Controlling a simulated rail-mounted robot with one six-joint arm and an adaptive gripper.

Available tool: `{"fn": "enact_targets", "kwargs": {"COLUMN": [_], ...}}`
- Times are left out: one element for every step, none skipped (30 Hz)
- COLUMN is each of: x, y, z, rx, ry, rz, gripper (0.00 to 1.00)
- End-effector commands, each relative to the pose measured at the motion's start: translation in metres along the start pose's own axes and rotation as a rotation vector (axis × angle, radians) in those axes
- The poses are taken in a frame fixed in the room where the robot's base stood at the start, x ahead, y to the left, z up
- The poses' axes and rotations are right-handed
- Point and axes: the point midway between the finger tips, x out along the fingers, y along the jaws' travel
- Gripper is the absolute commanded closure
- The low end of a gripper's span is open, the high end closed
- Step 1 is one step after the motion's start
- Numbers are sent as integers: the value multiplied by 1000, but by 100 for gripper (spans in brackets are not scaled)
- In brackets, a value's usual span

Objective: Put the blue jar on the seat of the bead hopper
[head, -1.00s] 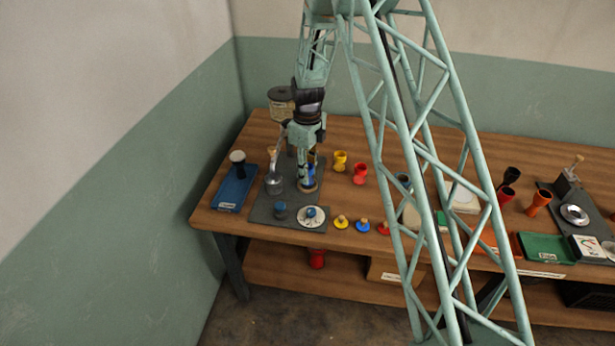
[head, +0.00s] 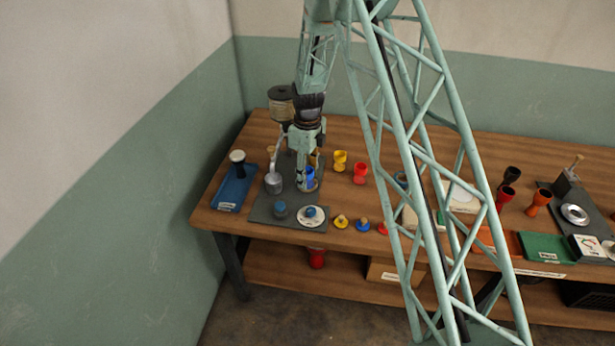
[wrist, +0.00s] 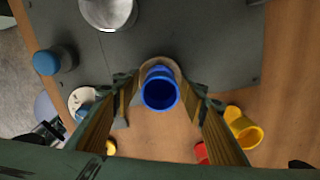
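The blue jar (head: 309,175) stands upright, seemingly on the round tan seat (wrist: 172,64) of the bead hopper (head: 281,104). In the wrist view the jar (wrist: 160,90) has its dark mouth towards the camera, with the seat's rim showing behind its base. The exact contact below is hidden. My gripper (wrist: 160,92) has one finger on each side of the jar, with gaps on both sides, so it is open. In the head view my gripper (head: 306,168) is at the jar and partly covers it and the hopper stand.
A metal can (wrist: 108,10) and a blue-topped knob (wrist: 50,61) stand on the grey base plate (head: 262,212). Yellow (head: 340,160) and red (head: 360,173) cups stand right of the gripper. A blue tray (head: 232,190) lies on the left.

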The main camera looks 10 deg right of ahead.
Motion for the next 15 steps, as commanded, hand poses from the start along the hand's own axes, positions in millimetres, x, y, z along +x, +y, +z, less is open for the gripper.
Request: {"fn": "enact_targets", "kwargs": {"x": [0,0,0,0,0,0,-1,-1,-2,-2,-3,-5,-6,-8,-11], "y": [0,0,0,0,0,0,0,0,0,0,0,0,0,0,0], "z": [0,0,0,0,0,0,0,0,0,0,0,0,0,0,0], "rx": [0,0,0,0,0,0,0,0,0,0,0,0,0,0,0], "ry": [0,0,0,0,0,0,0,0,0,0,0,0,0,0,0], "rz": [0,0,0,0,0,0,0,0,0,0,0,0,0,0,0], "gripper": [61,61,61,61,61,61,61,61,61,61,61,61,61,61,61]}}
